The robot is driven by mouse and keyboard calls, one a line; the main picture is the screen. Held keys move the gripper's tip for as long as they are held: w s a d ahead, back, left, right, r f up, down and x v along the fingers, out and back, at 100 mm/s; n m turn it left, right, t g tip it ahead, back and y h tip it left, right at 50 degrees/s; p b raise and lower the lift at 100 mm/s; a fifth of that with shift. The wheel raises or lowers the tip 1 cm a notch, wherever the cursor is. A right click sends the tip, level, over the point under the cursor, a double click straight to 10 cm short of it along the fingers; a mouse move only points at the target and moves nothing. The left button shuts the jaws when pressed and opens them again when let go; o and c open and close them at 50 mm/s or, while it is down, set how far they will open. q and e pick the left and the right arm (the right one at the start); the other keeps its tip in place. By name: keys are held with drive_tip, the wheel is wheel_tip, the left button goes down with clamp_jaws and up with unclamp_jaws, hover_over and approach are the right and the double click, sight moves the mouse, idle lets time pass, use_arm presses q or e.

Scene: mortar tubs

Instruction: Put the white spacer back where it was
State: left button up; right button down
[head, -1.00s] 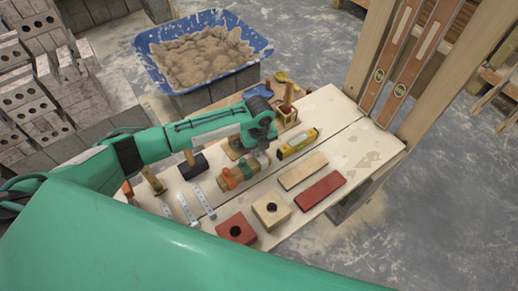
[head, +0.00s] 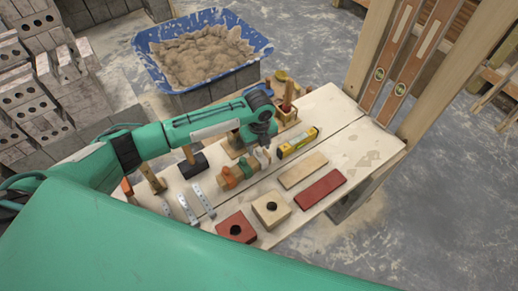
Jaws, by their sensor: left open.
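A wooden rack (head: 240,173) lies on the pale bench, with an orange piece (head: 228,177) and a green piece (head: 246,167) along it. A small whitish piece (head: 265,155) shows at the rack's far right end, just under my left gripper; it looks like the white spacer, but it is too small to be sure. My left gripper (head: 260,149) is open and points down over that end. I cannot tell whether its fingers touch the piece. My right gripper is not in view.
The bench (head: 345,125) also holds a yellow level (head: 297,143), a wooden bar (head: 303,170), a red bar (head: 320,189), a red block (head: 237,228), a wooden block (head: 271,209) and a black-headed mallet (head: 194,166). A blue tub (head: 147,56) of mortar stands behind. The bench's right end is clear.

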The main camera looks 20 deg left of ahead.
use_arm(q)
wheel_tip(320, 180, up, 12)
idle(0.3)
drive_tip(key=shift+f, duration=0.15)
